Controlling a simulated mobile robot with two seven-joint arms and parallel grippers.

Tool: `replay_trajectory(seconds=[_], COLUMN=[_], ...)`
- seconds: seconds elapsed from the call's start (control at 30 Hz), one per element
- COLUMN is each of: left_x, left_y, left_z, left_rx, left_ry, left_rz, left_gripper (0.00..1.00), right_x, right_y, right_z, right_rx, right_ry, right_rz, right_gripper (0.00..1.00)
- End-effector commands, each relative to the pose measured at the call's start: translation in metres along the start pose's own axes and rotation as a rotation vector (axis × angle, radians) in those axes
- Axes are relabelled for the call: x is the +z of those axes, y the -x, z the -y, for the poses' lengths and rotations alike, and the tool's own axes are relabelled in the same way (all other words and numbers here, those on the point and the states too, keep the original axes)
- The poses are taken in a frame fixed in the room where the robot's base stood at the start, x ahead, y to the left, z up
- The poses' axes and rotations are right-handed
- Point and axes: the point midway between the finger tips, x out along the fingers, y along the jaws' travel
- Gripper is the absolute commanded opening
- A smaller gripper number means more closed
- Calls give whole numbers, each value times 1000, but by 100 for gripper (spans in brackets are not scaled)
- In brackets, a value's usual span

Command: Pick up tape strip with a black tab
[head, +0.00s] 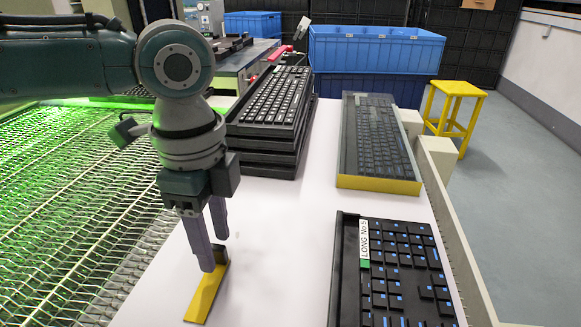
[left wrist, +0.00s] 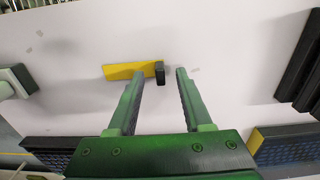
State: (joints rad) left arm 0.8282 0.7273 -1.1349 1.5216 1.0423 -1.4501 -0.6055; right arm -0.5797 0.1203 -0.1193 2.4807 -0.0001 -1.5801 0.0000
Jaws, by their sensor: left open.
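The yellow tape strip (head: 205,299) lies flat on the white table near its left edge, with its black tab (head: 221,255) at the far end, partly hidden by my fingers. In the left wrist view the strip (left wrist: 119,70) runs sideways, with the black tab (left wrist: 160,73) at its right end. My left gripper (head: 213,252) points down over the tab end, open and empty. In the left wrist view the tab appears between the two fingertips (left wrist: 160,74), with one finger overlapping the strip. I cannot tell whether the fingers touch it. My right gripper is out of view.
A stack of black keyboard trays (head: 266,103) stands behind my left gripper. A keyboard in a yellow-edged tray (head: 375,184) and a labelled keyboard (head: 407,275) lie to the right. A wire mesh conveyor (head: 70,190) borders the table on the left. The table around the strip is clear.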

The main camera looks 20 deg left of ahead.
Motion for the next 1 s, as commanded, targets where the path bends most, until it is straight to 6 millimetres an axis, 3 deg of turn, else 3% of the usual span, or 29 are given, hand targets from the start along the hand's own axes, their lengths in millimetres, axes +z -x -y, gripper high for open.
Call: replay_trajectory(seconds=[0.27,0.7,1.0], left_x=[0,0,0], left_y=[-4,-4,-4], left_z=[0,0,0], left_rx=[0,0,0], left_ry=[0,0,0], left_rz=[0,0,0], left_gripper=[49,0,0], right_x=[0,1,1], right_y=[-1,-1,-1], right_z=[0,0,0], right_rx=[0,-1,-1], right_ry=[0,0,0], right_rz=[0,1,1], right_gripper=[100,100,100])
